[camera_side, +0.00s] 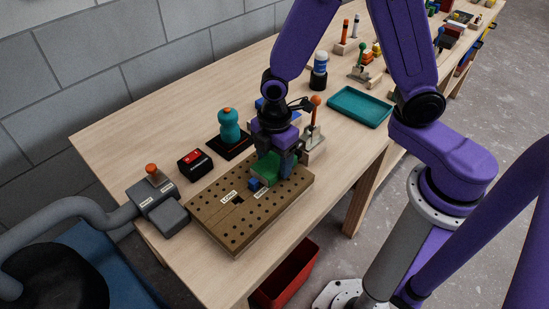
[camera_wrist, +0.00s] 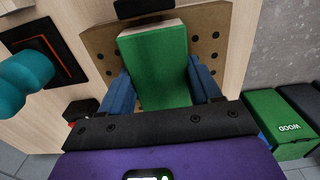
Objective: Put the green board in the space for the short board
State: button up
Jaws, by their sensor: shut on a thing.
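The green board (camera_side: 265,167) is between the fingers of my gripper (camera_side: 273,163), over the right part of a brown board with holes (camera_side: 225,225). In the wrist view the green board (camera_wrist: 155,62) fills the gap between the blue fingers of my gripper (camera_wrist: 163,88), its pale end edge at the top. The brown board has a light label (camera_side: 229,197) that seems to read LONG, with a dark opening (camera_side: 238,201) beside it. A second label (camera_side: 262,190) is too small to read. The green board hides what lies under it; I cannot tell whether it touches the brown board.
A teal knobbed object (camera_side: 228,125) on a black base, a black and red box (camera_side: 195,164) and a grey device with an orange knob (camera_side: 152,190) stand left of my gripper. A lever stand (camera_side: 314,140) is close on its right. A teal tray (camera_side: 360,106) lies farther right.

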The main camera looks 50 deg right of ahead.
aim_at(275, 161)
jog(key=o, duration=1.2)
jog(key=shift+f, duration=0.1)
notch_tip(275, 161, up, 12)
jog(key=shift+r, duration=0.15)
jog(key=s+d+m, duration=0.1)
jog(key=s+d, duration=0.2)
jog(key=s, duration=0.3)
jog(key=s+d+m, duration=0.2)
jog(key=s+d, duration=0.1)
jog(key=s, duration=0.2)
jog(key=s+d+r+m, duration=0.1)
jog(key=s+d+m, duration=0.1)
jog(key=s, duration=0.4)
jog(key=shift+s+d, duration=0.35)
jog(key=shift+d, duration=0.2)
